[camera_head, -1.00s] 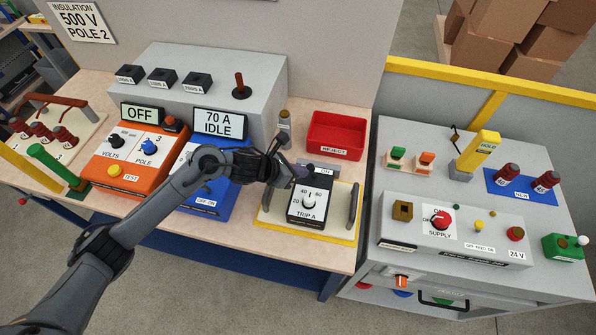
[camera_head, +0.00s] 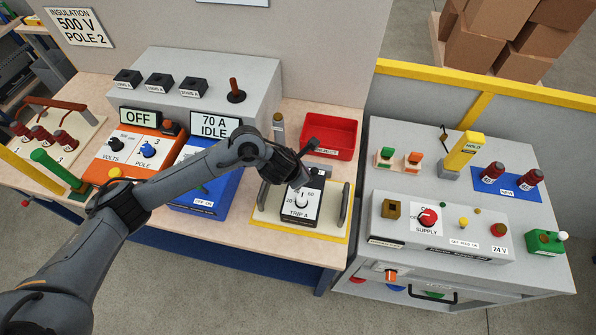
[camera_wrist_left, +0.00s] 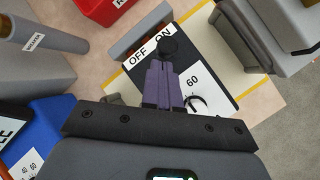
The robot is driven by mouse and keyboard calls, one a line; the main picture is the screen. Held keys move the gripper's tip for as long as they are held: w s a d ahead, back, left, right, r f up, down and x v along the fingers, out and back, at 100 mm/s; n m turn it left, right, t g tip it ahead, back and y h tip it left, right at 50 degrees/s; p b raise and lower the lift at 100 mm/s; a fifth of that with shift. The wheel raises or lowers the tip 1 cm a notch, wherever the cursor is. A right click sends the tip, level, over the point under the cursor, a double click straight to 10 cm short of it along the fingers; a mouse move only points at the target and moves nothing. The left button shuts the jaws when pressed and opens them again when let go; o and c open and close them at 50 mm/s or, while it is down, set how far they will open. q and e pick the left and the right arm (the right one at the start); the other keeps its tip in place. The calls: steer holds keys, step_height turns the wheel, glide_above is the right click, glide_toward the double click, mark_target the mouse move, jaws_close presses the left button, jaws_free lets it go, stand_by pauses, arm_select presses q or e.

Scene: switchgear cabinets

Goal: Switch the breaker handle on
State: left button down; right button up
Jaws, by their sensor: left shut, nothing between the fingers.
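The breaker (camera_head: 300,208) is a box with a white TRIP A dial face, on a yellow-edged plate between two grey handles. In the left wrist view its face (camera_wrist_left: 195,78) shows OFF and ON labels at its far end. A dark round-ended piece (camera_wrist_left: 169,46), which looks like the breaker handle, stands close to these labels. My left gripper (camera_head: 305,180) is over the breaker. In the wrist view its purple fingers (camera_wrist_left: 165,86) are together and empty, with tips beside or touching the dark piece; contact is unclear. In the head view my arm hides the handle.
A red REJECT bin (camera_head: 330,136) stands behind the breaker. A blue meter (camera_head: 205,187) reading 70 A IDLE and an orange tester (camera_head: 130,152) reading OFF are to the left. A grey bench with a supply panel (camera_head: 440,222) is to the right, across a gap.

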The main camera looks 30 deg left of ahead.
arm_select(q)
steer(key=shift+r+p, duration=0.35)
steer(key=shift+r, duration=0.25)
arm_select(e)
steer(key=shift+d+r, duration=0.1)
steer(key=shift+r, duration=0.4)
arm_select(q)
steer(key=shift+s+a+r, duration=0.15)
steer(key=shift+s+r, duration=0.1)
steer(key=shift+s, duration=0.1)
steer(key=s+p+v, duration=0.1)
steer(key=p+v, duration=0.1)
steer(key=v, duration=1)
steer(key=shift+s+f, duration=0.25)
steer(key=shift+f, duration=0.05)
arm_select(e)
steer(key=shift+s+a+r, duration=0.2)
steer(key=shift+r, duration=0.45)
steer(key=shift+s+a+r, duration=0.15)
steer(key=shift+a+r, duration=0.05)
steer(key=shift+r, duration=0.4)
